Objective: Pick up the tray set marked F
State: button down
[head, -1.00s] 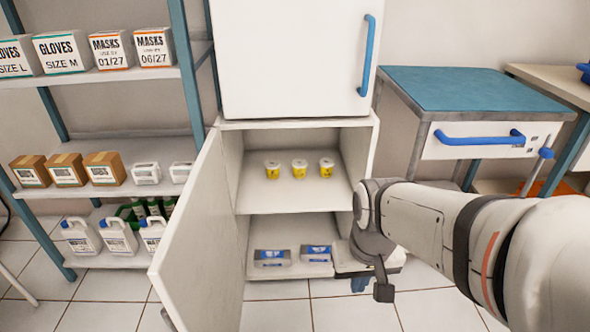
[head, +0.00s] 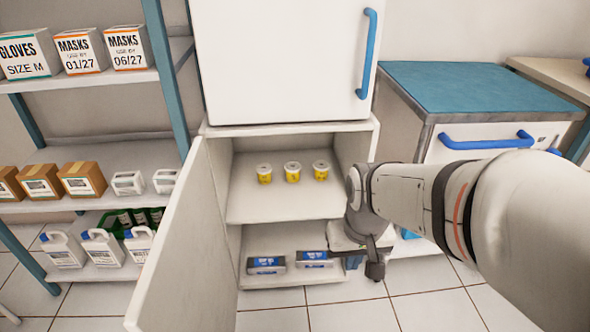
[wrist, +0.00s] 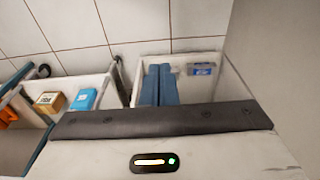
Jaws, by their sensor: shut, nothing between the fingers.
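Two grey and blue packs, the left one (head: 266,265) and the right one (head: 314,259), lie in the lower compartment of the open cabinet (head: 270,214). They may be tray sets, but their marks are too small to read. One such pack (wrist: 201,69) also shows in the wrist view, to the right of my fingers. My gripper (wrist: 160,67) has its two blue fingers together with nothing between them. In the head view it is largely hidden behind my wrist, by the lower right side of the cabinet. I see no contact with a pack.
The cabinet door (head: 188,250) stands open to the left. Several yellow-labelled tubs sit on the cabinet shelf, including one tub (head: 292,172). A supply rack (head: 165,75) stands left, a blue-topped drawer unit (head: 465,85) right. The floor in front is clear.

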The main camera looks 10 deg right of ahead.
aim_at(315, 255)
jog(key=w+f+t+p, duration=0.2)
jog(key=w+f, duration=0.7)
jog(key=w, duration=0.4)
jog(key=w+f+t+p, duration=0.2)
jog(key=w+f+t, duration=0.1)
jog(key=w+f, duration=0.85)
jog(key=w+f+t+p, duration=0.2)
jog(key=w+f+p, duration=0.15)
jog(key=f, duration=0.95)
jog(key=s+f+t, duration=0.3)
jog(key=s+f, duration=0.3)
jog(key=f, duration=0.5)
jog(key=w+b, duration=0.2)
jog(key=w, duration=0.4)
jog(key=w+b, duration=0.1)
jog(key=w, duration=0.5)
jog(key=shift+w+d+f+b, duration=0.2)
jog(key=shift+w+b, duration=0.1)
jog(key=shift+b, duration=0.1)
jog(key=shift+s+f+b, duration=0.2)
jog(key=shift+f+b, duration=0.35)
jog(key=shift+f, duration=0.05)
jog(key=shift+s+f, duration=0.15)
